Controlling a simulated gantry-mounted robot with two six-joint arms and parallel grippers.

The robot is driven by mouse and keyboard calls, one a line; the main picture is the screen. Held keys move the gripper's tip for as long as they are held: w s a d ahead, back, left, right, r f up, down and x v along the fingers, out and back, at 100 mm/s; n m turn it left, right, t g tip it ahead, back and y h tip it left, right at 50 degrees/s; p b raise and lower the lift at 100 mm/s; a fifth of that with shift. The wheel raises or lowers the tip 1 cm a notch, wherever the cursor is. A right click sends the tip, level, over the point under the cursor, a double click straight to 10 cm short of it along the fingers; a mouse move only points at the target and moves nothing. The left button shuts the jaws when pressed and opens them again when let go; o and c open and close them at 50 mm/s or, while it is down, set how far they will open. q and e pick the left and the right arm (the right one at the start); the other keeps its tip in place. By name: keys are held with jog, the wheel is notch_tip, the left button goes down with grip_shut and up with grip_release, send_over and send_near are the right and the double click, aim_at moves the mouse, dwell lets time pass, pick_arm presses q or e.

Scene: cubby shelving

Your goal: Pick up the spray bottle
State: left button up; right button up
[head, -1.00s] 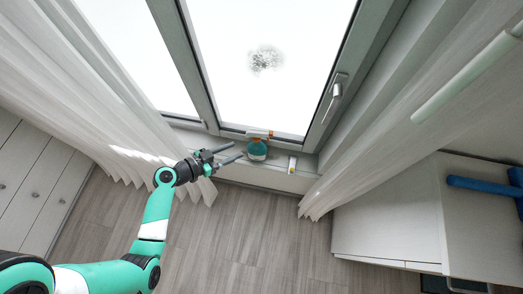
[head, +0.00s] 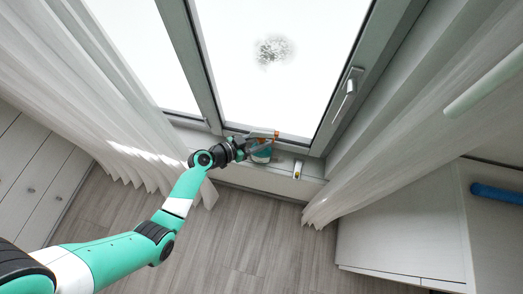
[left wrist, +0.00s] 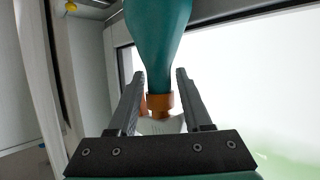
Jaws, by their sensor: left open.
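The spray bottle (head: 262,156) has a teal body and an orange top, and stands on the window sill. It also shows in the left wrist view (left wrist: 159,35), upside down in the picture. My left gripper (head: 257,147) is at the bottle and hides part of it in the head view. In the left wrist view its open fingers (left wrist: 160,75) lie on either side of the bottle near its orange collar, with a gap visible at each side. My right gripper is not in view.
A small white and yellow item (head: 298,169) stands on the sill (head: 230,171) to the right of the bottle. The window glass (head: 300,85) bears a grey smudge. Curtains (head: 90,95) hang at both sides. A blue roll (head: 497,195) lies on the cabinet at right.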

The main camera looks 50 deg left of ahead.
pick_arm(q)
jog(key=shift+w, duration=0.2)
jog(key=shift+s, duration=0.15)
jog(key=shift+c, duration=0.2)
grip_shut()
dwell(1.0)
